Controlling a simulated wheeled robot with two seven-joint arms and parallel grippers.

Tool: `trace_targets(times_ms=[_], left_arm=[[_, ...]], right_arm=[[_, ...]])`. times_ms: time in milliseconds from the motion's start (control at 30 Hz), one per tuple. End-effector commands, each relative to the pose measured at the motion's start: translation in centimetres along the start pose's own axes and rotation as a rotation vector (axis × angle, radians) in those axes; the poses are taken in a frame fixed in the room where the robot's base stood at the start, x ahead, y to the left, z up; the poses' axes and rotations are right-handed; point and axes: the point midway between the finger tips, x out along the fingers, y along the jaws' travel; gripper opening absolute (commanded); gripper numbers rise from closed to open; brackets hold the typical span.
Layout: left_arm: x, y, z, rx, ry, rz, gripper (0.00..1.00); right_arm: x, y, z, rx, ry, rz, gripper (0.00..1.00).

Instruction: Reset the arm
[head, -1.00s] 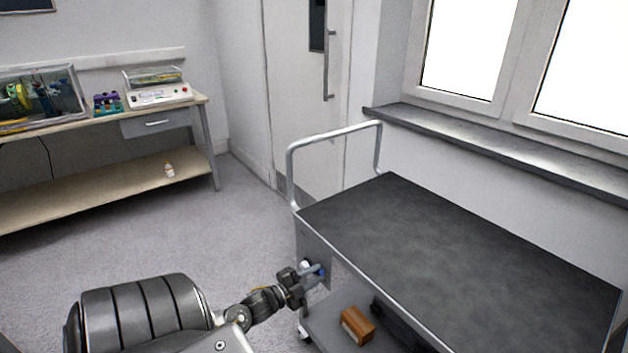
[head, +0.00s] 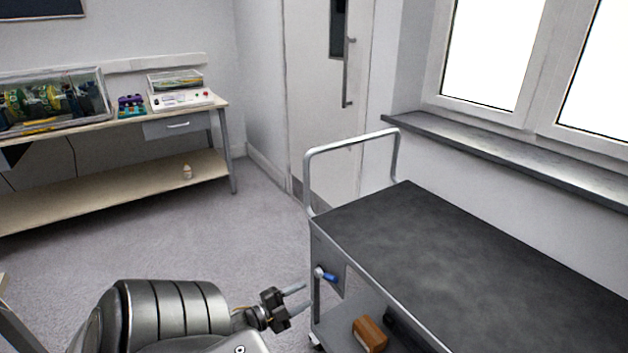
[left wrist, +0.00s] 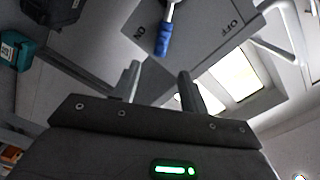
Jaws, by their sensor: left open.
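A lever with a blue handle (head: 330,277) sits on the grey end panel of the cart (head: 313,240). In the left wrist view the blue handle (left wrist: 163,40) hangs from its metal shaft, nearer the ON mark than the OFF mark on the panel (left wrist: 205,35). My left gripper (head: 304,300) is open and empty, its fingers pointing at the cart just left of and below the lever. In the left wrist view the gripper (left wrist: 159,72) has its fingers spread, with the handle's tip just beyond them and apart. My right gripper is out of view.
The cart has a dark top, a rail (head: 350,143) and a lower shelf with a brown block (head: 369,334). A bench (head: 120,185) with a clear case (head: 50,100) and a white device (head: 181,99) stands at the back left. The floor between is clear.

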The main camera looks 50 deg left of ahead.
Motion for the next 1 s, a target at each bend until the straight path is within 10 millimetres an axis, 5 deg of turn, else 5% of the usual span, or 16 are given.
trace_targets(times_ms=[200,833,1000], left_arm=[[-1.5,0.0,0.0,0.0,0.0,0.0,0.44],[-1.5,0.1,0.0,-0.002,-0.003,0.001,0.44],[-2.6,3.1,2.2,-0.072,-0.119,0.06,0.44]], right_arm=[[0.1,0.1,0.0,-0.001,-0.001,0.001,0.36],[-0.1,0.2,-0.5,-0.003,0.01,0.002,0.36],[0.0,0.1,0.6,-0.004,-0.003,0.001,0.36]])
